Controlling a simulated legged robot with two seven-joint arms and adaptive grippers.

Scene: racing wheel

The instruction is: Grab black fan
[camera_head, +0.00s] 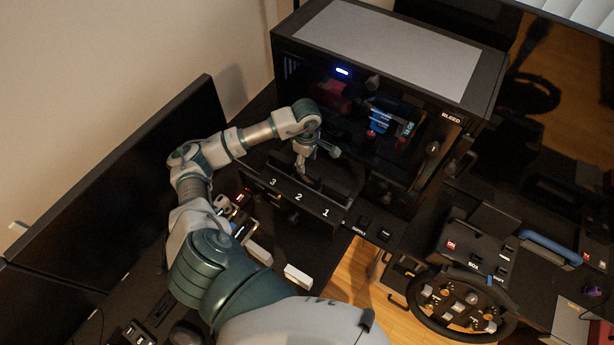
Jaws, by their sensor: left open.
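My left gripper (315,163) is open and points down in front of the black computer case (282,50), above the black panel marked 3, 2, 1 (291,200). Its fingers look empty. I cannot clearly make out the black fan. Dark shapes around the gripper blend into the shadow in front of the case, so I cannot tell whether one of them is the fan or whether a finger touches it. My right gripper is not in view.
The case's glass side shows red and blue parts. A large monitor (120,190) stands at the left, beside my left arm. White blocks (298,275) lie near my forearm. A racing wheel (461,308) and a black box (472,255) are at the lower right.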

